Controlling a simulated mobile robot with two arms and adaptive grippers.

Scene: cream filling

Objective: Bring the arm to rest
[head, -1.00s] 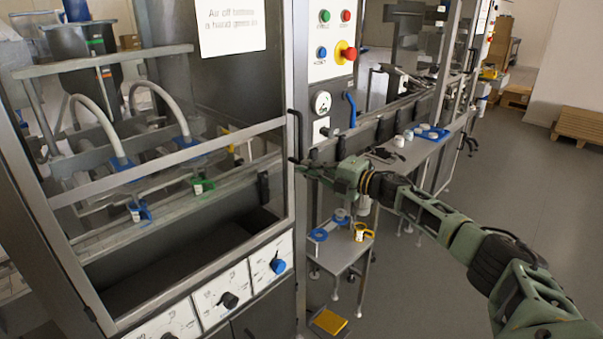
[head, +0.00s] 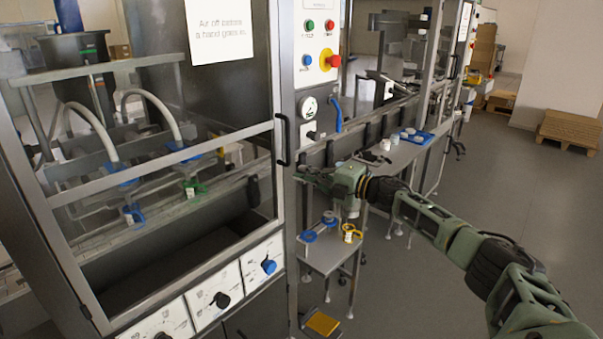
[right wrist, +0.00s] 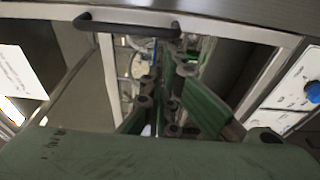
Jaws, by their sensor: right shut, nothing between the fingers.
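My right arm comes in from the right in the head view. Its green gripper (head: 308,177) is shut and empty, just right of and below the black door handle (head: 282,140) of the filling machine. It appears apart from the handle. In the right wrist view the green fingers (right wrist: 165,105) point toward the machine's glazed door, and the handle (right wrist: 128,27) shows above them. My left gripper is not in view.
The filling machine (head: 150,300) fills the left side, its glazed door closed. A small side table (head: 325,259) with blue and yellow items stands below my right gripper. A conveyor line runs behind. Open floor (head: 480,185) lies to the right, with pallets (head: 568,130) beyond.

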